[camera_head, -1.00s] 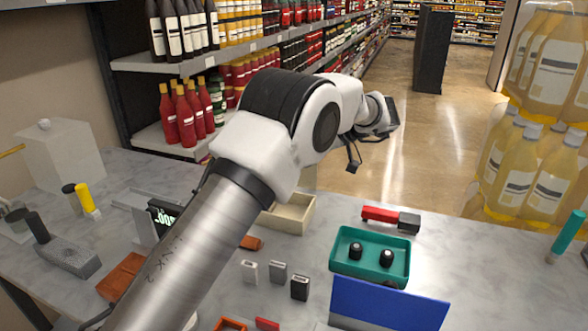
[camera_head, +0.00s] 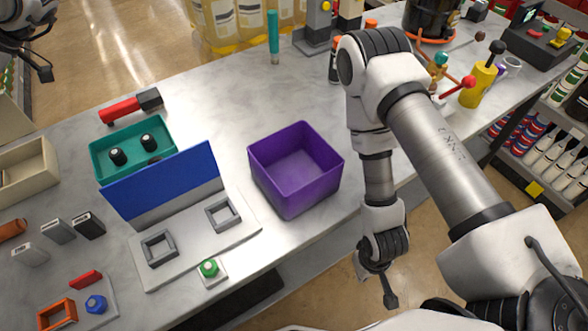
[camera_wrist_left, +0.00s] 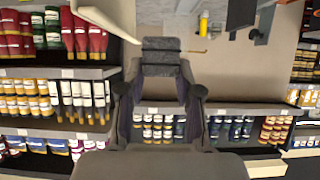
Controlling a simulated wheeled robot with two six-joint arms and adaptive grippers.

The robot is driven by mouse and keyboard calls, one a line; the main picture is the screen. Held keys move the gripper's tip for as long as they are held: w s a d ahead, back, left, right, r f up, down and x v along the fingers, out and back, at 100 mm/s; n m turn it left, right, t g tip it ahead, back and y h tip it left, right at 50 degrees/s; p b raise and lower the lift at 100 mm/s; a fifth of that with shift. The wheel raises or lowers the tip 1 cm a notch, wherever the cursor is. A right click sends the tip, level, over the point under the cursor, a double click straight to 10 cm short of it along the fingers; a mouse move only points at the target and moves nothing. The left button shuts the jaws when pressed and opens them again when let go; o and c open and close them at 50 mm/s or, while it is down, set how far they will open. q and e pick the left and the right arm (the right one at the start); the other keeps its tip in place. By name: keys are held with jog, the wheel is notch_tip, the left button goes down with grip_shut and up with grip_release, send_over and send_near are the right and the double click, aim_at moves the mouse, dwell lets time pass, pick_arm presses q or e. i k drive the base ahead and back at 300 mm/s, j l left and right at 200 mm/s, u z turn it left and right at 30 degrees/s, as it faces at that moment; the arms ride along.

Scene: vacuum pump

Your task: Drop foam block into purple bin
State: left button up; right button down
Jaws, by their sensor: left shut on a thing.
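The purple bin (camera_head: 318,190) stands upright on the table in the head view, right of the blue panel, and looks empty. My left gripper (camera_wrist_left: 162,78) is shut on a dark grey block, seemingly the foam block (camera_wrist_left: 162,60), in the left wrist view. Shelves show behind it there. In the head view only part of my left wrist shows at the top left corner, well away from the bin; the block is not seen there. My right gripper (camera_head: 380,270) hangs past the table's front edge, right of the bin. Its fingers are too unclear to judge.
Left of the bin are a grey fixture with a blue panel (camera_head: 165,187), a teal tray (camera_head: 160,163) with black knobs and a beige box (camera_head: 28,170). A teal cylinder (camera_head: 273,38) stands behind the bin. Table around the bin's back is clear.

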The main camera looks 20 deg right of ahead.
aim_at(289, 185)
jog(key=k, duration=1.5)
